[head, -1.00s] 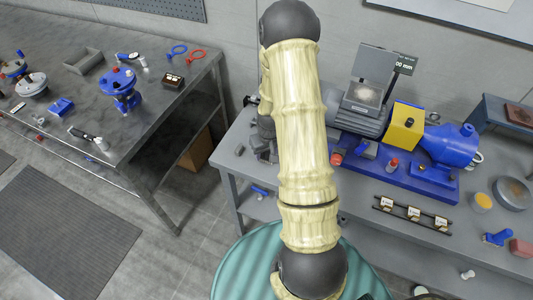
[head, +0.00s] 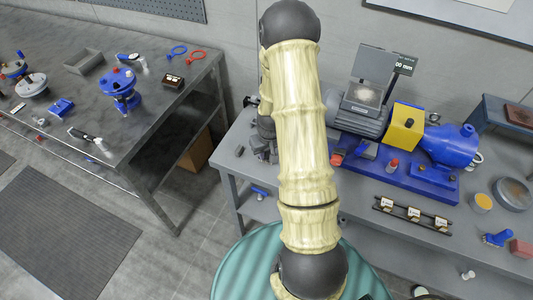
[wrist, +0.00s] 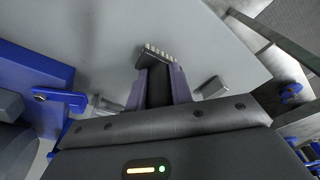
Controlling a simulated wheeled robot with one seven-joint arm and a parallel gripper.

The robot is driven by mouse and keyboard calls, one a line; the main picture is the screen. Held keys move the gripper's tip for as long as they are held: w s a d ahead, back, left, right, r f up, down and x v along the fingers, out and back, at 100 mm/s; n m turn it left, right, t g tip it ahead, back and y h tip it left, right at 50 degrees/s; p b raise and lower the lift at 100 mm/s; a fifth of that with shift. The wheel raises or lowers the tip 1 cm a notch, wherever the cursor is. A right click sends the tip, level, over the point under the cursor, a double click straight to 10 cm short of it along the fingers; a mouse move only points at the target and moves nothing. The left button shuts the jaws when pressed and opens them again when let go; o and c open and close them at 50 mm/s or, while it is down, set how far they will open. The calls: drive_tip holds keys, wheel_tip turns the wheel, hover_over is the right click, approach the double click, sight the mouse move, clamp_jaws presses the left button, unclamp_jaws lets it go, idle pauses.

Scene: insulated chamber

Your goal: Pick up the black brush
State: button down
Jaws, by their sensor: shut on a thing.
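In the wrist view, the black brush (wrist: 157,88) stands between the two fingers of my gripper (wrist: 160,74). A row of pale bristle tufts shows at its far end. The fingers close on its dark body from both sides. Below it in the picture is a light grey surface; I cannot tell whether the brush touches it. In the head view, my arm hides the brush and most of my gripper, at the left end of the grey workbench (head: 237,170).
A blue pump set (head: 447,147) with a motor (head: 355,121) and a yellow guard (head: 402,127) stands on the workbench. A black rack (head: 411,214) with labelled pieces lies in front. A dark table (head: 150,110) with several tools stands at left, across a floor gap.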

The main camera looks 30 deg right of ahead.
wheel_tip(320, 180, up, 10)
drive_tip(key=shift+b, duration=0.75)
idle(0.3)
